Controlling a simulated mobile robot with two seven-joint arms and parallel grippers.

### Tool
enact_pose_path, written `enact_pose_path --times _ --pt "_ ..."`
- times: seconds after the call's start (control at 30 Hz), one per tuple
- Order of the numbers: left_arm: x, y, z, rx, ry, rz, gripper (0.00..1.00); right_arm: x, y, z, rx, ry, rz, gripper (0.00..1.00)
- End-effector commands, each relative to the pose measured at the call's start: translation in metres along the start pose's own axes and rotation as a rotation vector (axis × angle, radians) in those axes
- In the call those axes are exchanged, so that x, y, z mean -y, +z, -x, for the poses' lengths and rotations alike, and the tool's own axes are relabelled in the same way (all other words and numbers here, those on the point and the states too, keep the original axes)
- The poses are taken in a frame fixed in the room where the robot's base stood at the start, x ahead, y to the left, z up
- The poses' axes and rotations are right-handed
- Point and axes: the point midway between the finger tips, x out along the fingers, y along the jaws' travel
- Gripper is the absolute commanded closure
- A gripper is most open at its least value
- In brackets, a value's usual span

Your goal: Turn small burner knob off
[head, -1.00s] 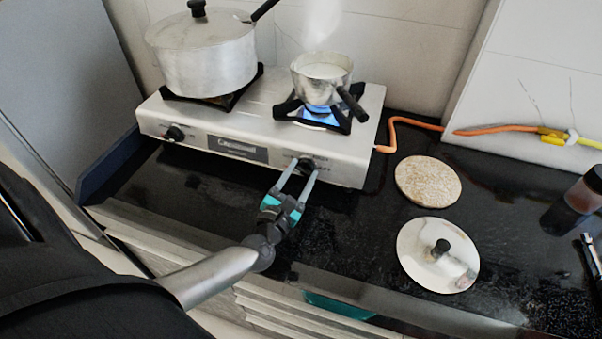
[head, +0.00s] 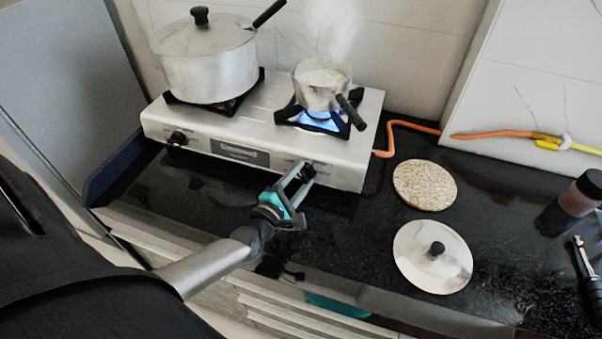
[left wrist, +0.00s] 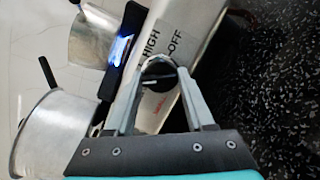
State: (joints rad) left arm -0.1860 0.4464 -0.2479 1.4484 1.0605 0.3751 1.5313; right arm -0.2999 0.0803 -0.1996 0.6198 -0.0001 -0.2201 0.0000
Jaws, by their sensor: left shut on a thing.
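The small burner knob (head: 308,172) is a dark knob on the right of the stove's front panel. My left gripper (head: 299,177) is shut on it, with one finger on each side. In the left wrist view the knob (left wrist: 157,72) sits between the fingertips, partly hidden, beside the printed words HIGH and OFF. The small burner (head: 318,120) shows a blue flame under a small steaming saucepan (head: 318,90). The flame also shows in the left wrist view (left wrist: 122,48). My right gripper is not in view.
A large lidded pot (head: 205,75) stands on the left burner, above another knob (head: 178,138). An orange hose (head: 408,126) leaves the stove's right side. A round trivet (head: 425,185), a metal lid (head: 433,262) and a dark bottle (head: 580,195) are on the black counter.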

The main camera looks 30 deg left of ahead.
Motion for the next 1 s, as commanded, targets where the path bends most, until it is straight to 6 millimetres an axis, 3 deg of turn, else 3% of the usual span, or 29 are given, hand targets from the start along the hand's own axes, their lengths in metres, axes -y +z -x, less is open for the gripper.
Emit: enact_pose_path --times 1.0 --pt "-0.005 0.004 0.0 -0.001 -0.215 -0.939 1.0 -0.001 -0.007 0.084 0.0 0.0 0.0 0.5"
